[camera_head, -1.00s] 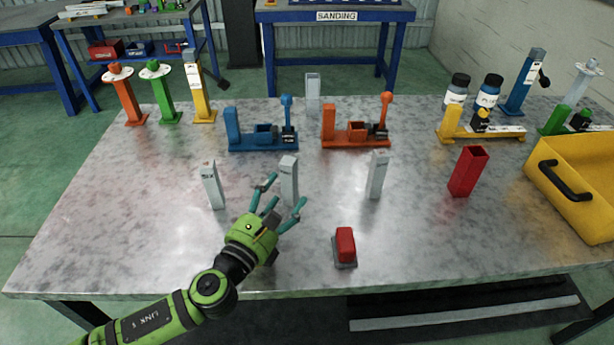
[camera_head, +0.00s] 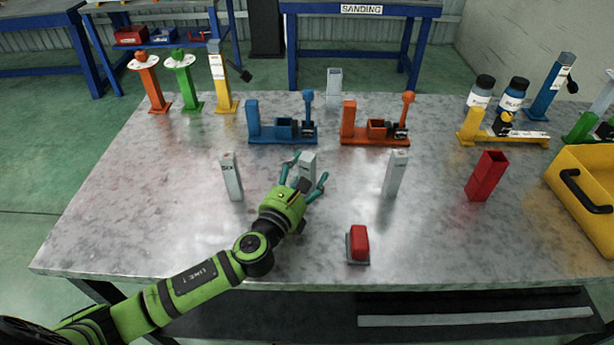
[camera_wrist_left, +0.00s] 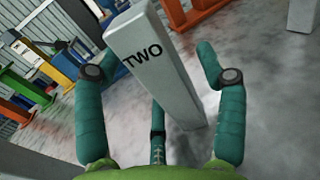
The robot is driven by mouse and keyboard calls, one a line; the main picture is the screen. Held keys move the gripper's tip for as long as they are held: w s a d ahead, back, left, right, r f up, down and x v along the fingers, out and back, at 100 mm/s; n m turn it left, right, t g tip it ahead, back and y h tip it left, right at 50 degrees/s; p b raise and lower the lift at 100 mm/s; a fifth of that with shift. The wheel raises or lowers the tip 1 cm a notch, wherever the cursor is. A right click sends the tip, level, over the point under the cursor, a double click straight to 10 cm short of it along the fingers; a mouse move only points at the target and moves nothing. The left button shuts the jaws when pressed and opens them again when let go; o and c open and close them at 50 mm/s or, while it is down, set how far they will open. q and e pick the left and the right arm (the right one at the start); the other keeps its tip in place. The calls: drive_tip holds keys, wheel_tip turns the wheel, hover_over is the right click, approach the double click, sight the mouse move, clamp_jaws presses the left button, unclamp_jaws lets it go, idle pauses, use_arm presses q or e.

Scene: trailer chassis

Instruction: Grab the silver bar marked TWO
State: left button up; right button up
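The silver bar marked TWO (camera_head: 308,165) stands upright in the middle of the metal table. In the left wrist view the bar (camera_wrist_left: 155,65) fills the centre, its black TWO label facing me near the top. My left gripper (camera_head: 306,172) is at the bar, its three teal fingers spread open. In the left wrist view, the gripper (camera_wrist_left: 150,75) has one finger left of the bar and one right, with visible gaps. The third finger is below, in front of the bar's lower part. The bar's base is partly hidden. My right gripper is out of view.
Other silver bars stand to the left (camera_head: 231,177), right (camera_head: 395,174) and behind (camera_head: 334,88). A blue fixture (camera_head: 280,132) and an orange fixture (camera_head: 372,130) sit behind. A red button (camera_head: 358,244) is near the front edge, a red holder (camera_head: 486,176) further right.

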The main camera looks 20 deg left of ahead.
sight(305, 164)
use_arm(q)
drive_tip(key=c, duration=1.2)
drive_tip(key=shift+c, duration=0.3)
drive_tip(key=shift+r, duration=0.55)
drive_tip(key=r, duration=0.2)
drive_tip(key=d+r+p, duration=0.1)
drive_tip(key=r, duration=0.1)
drive_tip(key=shift+s, duration=0.1)
drive_tip(key=s+d+r, duration=0.4)
drive_tip(key=d+r, duration=0.2)
drive_tip(key=d, duration=0.4)
